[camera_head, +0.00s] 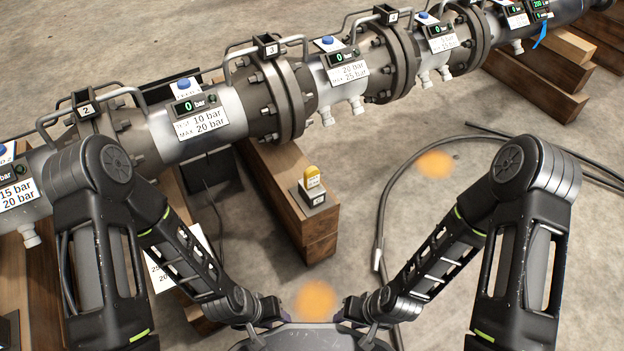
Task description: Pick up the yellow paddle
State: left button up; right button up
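The yellow paddle (312,174) stands upright in a small grey block with a white label (312,194). The block sits on the near end of a wooden beam (290,205), close to the middle of the head view. My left gripper (268,311) is low in the view, below and left of the paddle and well apart from it. My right gripper (356,309) is low in the view, below and right of the paddle, also apart from it. Both grippers are small and dark here, and their finger openings cannot be made out.
A flanged grey pipe (205,118) with gauges, handles and labels crosses behind the paddle on wooden beams. A black hose (380,215) lies on the concrete floor to the right. Two blurred orange spots show, one on the floor (435,164), one between my grippers (315,299).

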aim_at(311, 185)
jog(key=z, duration=1.5)
jog(key=j+z, duration=0.35)
jog(key=k+j, duration=0.25)
jog(key=j, duration=0.15)
